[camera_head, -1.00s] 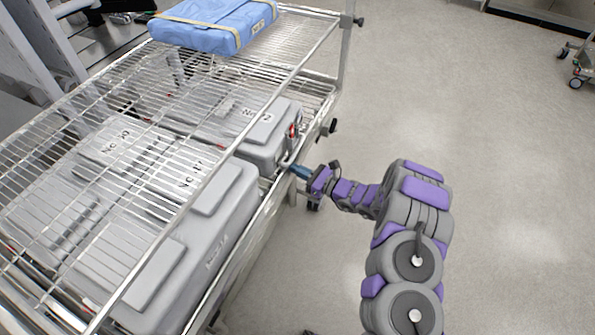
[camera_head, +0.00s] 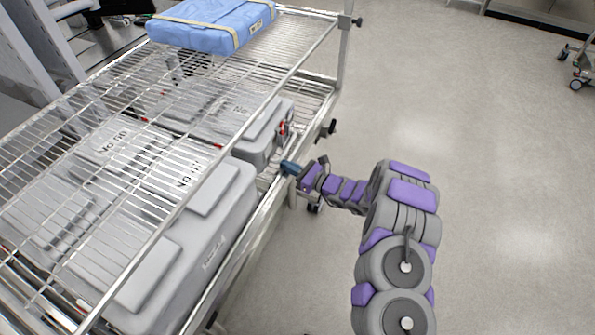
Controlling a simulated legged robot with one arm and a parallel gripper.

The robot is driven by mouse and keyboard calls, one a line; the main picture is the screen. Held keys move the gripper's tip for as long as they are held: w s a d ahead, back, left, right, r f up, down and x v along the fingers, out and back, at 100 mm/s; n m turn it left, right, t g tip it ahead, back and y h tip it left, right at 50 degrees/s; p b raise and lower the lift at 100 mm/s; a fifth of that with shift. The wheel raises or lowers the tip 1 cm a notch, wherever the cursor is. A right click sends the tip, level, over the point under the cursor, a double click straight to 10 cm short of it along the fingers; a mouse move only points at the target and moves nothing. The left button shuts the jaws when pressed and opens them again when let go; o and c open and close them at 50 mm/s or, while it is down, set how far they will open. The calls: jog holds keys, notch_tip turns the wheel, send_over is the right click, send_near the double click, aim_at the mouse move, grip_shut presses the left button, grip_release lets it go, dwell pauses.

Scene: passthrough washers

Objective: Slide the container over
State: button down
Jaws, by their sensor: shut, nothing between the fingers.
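A grey container (camera_head: 262,137) with a red latch and a metal handle on its near side sits on the lower shelf of the wire cart, partly hidden under the upper shelf. My gripper (camera_head: 289,167) is shut and empty at the cart's edge, close to the container's handle corner. I cannot tell whether it touches the container or the shelf rim. A larger grey container (camera_head: 212,240) lies on the same shelf, nearer the camera.
The wire cart's upper shelf (camera_head: 110,75) covers much of the containers. A blue wrapped pack (camera_head: 205,26) lies on it. A cart post (camera_head: 343,50) stands beyond my gripper. The floor (camera_head: 490,180) to the right is clear.

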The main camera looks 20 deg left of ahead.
jog(key=shift+d, duration=0.35)
jog(key=p+v, duration=0.2)
jog(key=v, duration=1.1)
jog(key=shift+p, duration=0.4)
